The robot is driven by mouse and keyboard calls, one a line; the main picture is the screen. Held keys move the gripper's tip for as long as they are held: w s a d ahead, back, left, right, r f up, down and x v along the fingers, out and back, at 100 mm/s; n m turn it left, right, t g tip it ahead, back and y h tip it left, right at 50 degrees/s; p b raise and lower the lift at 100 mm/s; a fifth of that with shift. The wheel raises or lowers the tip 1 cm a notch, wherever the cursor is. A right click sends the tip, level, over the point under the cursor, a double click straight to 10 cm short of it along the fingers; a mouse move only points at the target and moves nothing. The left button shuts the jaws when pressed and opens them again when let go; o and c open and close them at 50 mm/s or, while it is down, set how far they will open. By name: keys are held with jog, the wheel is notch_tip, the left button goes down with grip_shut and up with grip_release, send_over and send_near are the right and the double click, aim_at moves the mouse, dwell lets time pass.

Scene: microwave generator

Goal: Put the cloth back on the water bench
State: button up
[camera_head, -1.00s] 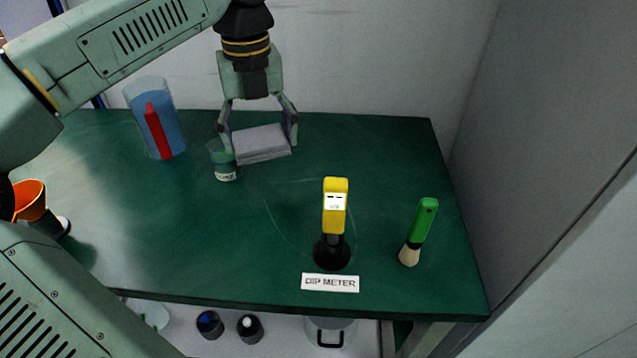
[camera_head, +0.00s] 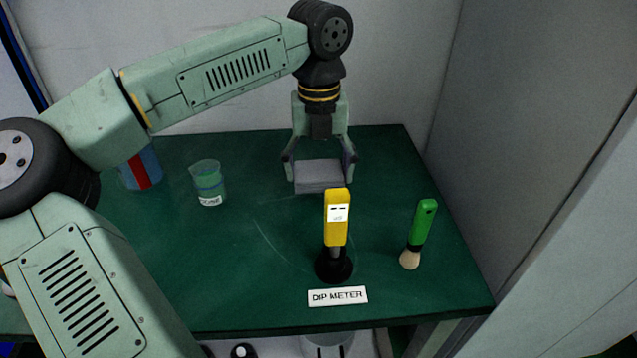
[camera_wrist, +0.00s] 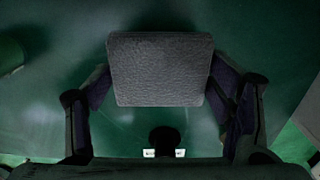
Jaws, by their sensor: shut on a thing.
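The cloth (camera_head: 319,176) is a grey folded square pad. My gripper (camera_head: 320,165) is shut on it, with one finger at each side, behind the yellow dip meter. In the wrist view the cloth (camera_wrist: 160,70) lies flat between the fingers of my gripper (camera_wrist: 158,90). The green bench top (camera_head: 260,270) is beneath it; I cannot tell whether the cloth touches the bench or hangs just above it.
The yellow dip meter (camera_head: 337,220) stands in a black holder just in front of the cloth. A green-handled brush (camera_head: 420,225) is to the right. A labelled glass beaker (camera_head: 208,185) stands to the left. A blue container (camera_head: 150,165) is partly behind my arm. Bench space right of the cloth is clear.

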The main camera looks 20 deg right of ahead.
aim_at(319, 197)
jog(key=shift+f, duration=1.85)
jog(key=shift+f, duration=0.1)
jog(key=shift+f, duration=0.15)
jog(key=o, duration=1.1)
notch_tip(319, 197, up, 13)
jog(key=shift+f, duration=0.2)
